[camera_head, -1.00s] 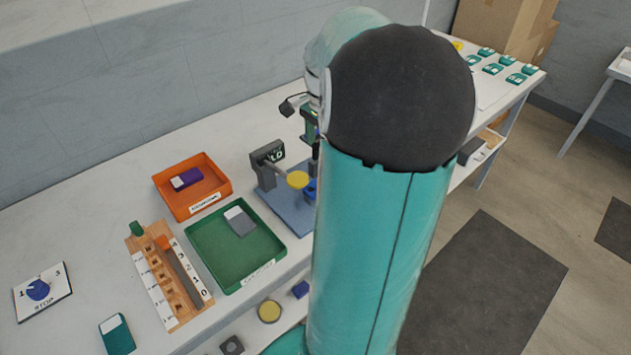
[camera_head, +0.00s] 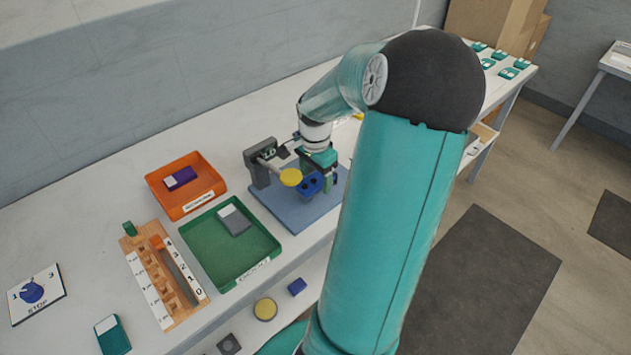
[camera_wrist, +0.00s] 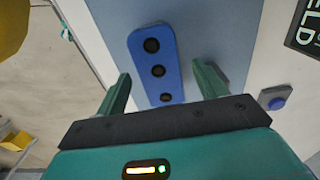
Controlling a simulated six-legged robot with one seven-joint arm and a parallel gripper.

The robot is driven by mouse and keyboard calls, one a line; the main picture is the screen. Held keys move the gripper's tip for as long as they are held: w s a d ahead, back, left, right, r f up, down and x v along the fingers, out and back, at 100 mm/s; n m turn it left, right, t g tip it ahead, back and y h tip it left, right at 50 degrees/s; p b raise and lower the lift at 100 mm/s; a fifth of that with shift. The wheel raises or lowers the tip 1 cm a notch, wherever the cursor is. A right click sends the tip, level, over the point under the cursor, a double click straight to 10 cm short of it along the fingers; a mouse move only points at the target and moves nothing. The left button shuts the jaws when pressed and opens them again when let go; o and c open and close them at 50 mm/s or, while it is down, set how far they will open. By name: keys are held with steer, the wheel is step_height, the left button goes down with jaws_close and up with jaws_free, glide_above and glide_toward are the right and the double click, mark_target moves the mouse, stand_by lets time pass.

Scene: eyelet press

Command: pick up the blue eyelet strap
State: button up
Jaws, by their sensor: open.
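The blue eyelet strap (camera_wrist: 156,66) shows in the wrist view as a flat blue bar with several dark round holes. It lies on the blue-grey base plate of the press (camera_wrist: 206,30). My gripper (camera_wrist: 162,82) is open, with one green finger on each side of the strap's near end and a gap at both sides. Nothing is held. In the head view the strap (camera_head: 309,186) is partly hidden by my gripper (camera_head: 328,178), which is over the press's base plate (camera_head: 283,209).
The press's grey post (camera_head: 258,164) and yellow disc (camera_head: 291,177) stand close to the left of my gripper. A green tray (camera_head: 262,262), an orange tray (camera_head: 160,203) and a wooden rack (camera_head: 149,289) are further left. A blue button (camera_wrist: 276,98) is right of the strap in the wrist view.

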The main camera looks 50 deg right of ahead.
steer(key=c, duration=1.1)
steer(key=shift+o, duration=0.2)
steer(key=shift+r, duration=0.1)
